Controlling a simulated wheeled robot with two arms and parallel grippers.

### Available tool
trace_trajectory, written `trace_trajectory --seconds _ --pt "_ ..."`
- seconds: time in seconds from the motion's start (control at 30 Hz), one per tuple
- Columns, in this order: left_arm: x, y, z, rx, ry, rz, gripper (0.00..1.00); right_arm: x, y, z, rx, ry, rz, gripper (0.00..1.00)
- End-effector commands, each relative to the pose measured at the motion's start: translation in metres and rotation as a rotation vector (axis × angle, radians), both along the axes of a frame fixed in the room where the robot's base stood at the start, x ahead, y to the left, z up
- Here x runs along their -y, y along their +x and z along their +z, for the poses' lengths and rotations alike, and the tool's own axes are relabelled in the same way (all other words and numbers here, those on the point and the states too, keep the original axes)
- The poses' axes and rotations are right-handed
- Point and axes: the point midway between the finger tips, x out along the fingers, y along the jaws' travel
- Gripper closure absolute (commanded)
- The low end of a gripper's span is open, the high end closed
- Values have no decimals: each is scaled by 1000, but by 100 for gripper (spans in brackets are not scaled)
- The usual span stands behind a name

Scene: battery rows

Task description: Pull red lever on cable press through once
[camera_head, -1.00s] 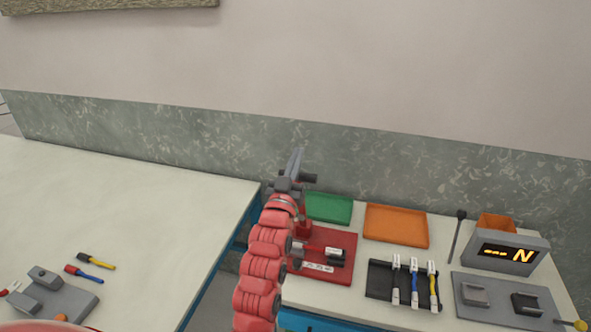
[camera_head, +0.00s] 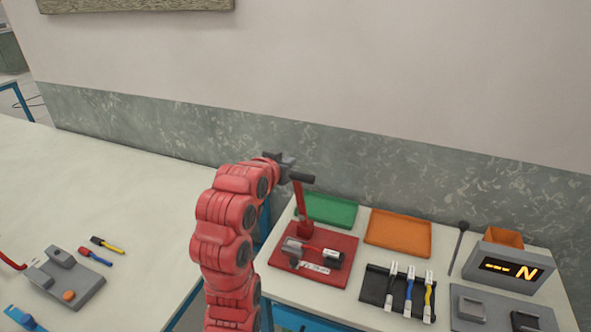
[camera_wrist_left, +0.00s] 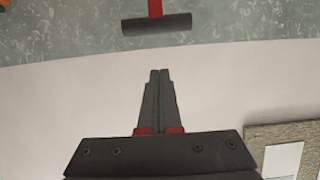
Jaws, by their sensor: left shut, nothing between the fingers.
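In the left wrist view the fingers (camera_wrist_left: 160,73) are shut and empty. The handle (camera_wrist_left: 156,24) lies beyond their tips there, with a gap between. My right gripper is in neither view.
A green tray (camera_head: 327,222) and an orange tray (camera_head: 398,248) lie behind the press. A black rack (camera_head: 375,285) with several cables and a display (camera_head: 511,268) stand to the right. The left table (camera_head: 110,165) has a grey fixture (camera_head: 65,284) and loose cables.

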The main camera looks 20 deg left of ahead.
Motion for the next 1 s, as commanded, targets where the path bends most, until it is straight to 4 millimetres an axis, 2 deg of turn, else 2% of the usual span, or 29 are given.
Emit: trace_trajectory --seconds 0.23,0.37,0.8,0.97,1.0 --pt "0 1 0 0 0 0 100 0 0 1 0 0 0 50" --pt "0 9 -3 -5 -1 -1 100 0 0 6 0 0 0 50" --pt "3 75 -28 -4 -2 -1 100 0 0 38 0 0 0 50" --pt "4 93 -35 -1 -1 -1 100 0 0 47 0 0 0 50" --pt "3 91 -38 0 -1 1 100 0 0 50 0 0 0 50"
